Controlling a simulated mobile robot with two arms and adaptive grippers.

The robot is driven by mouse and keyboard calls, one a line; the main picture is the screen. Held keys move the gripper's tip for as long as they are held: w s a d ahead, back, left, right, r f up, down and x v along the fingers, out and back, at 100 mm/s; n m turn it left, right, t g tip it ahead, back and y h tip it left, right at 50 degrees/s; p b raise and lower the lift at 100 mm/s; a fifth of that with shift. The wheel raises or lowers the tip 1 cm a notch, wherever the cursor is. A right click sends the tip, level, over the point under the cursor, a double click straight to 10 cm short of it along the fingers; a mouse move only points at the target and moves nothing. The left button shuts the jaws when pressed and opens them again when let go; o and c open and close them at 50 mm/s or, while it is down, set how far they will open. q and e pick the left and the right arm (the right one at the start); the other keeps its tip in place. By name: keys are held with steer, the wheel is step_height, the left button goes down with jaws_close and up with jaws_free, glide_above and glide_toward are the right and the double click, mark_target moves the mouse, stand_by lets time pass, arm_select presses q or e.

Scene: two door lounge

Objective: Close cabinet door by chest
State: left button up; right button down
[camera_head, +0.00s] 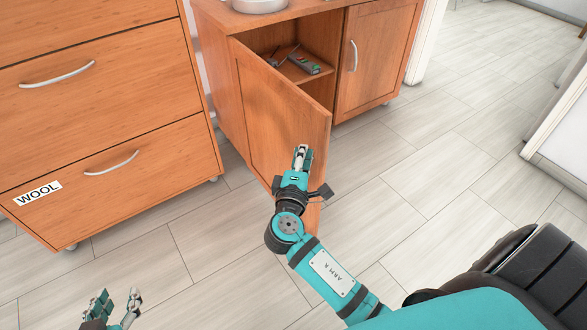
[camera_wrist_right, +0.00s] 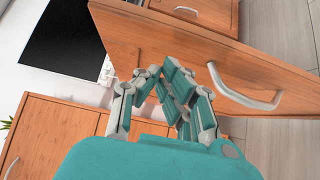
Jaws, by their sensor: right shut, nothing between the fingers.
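The wooden cabinet door (camera_head: 275,105), the left door of the cabinet, stands partly open and swings out toward me. The dark inside of the cabinet shows behind it. My right gripper (camera_head: 302,152) is shut and empty, in front of the door near its free edge; whether it touches the door is unclear. In the right wrist view, the shut fingers (camera_wrist_right: 168,88) point at a wooden panel with a metal handle (camera_wrist_right: 240,92) just right of them. The chest (camera_head: 110,110) with WOOL on its lowest drawer stands left of the cabinet. My left gripper (camera_head: 116,308) is open and empty, low at left.
The cabinet's right door (camera_head: 378,50) is closed. Small grey tools (camera_head: 304,64) lie on a shelf inside, and a round metal dish (camera_head: 259,4) stands on top. Light tiled floor (camera_head: 440,150) is clear at right. A white edge (camera_head: 560,115) stands at far right.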

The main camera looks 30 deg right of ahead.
steer(key=shift+d, duration=1.1)
steer(key=shift+d, duration=0.1)
